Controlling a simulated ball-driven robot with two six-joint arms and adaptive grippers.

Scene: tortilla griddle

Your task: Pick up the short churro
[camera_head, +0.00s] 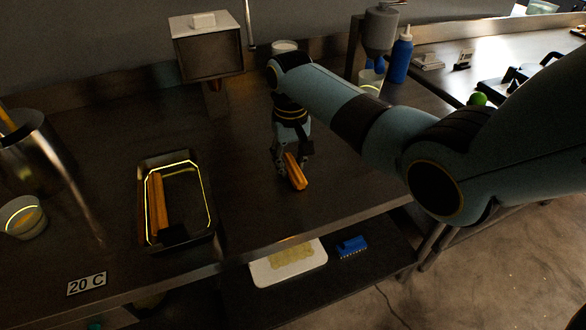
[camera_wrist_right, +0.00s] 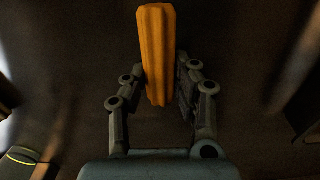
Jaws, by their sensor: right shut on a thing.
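The short churro (camera_head: 297,176) is an orange-brown ridged stick at the middle of the metal counter in the head view. My right gripper (camera_head: 290,165) comes down on it from above and is shut on it. In the right wrist view the churro (camera_wrist_right: 156,50) stands between the two fingers of the gripper (camera_wrist_right: 160,90), reaching past the fingertips. I cannot tell for sure whether the churro touches the counter. My left gripper is in neither view.
A dark tray (camera_head: 208,240) with a lit rim holds longer churros (camera_head: 157,205) along its left side. A white board (camera_head: 262,274) and a blue item (camera_head: 352,246) lie on the lower shelf. A grey cup (camera_head: 24,220) stands at left, a blue bottle (camera_head: 399,60) at the back.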

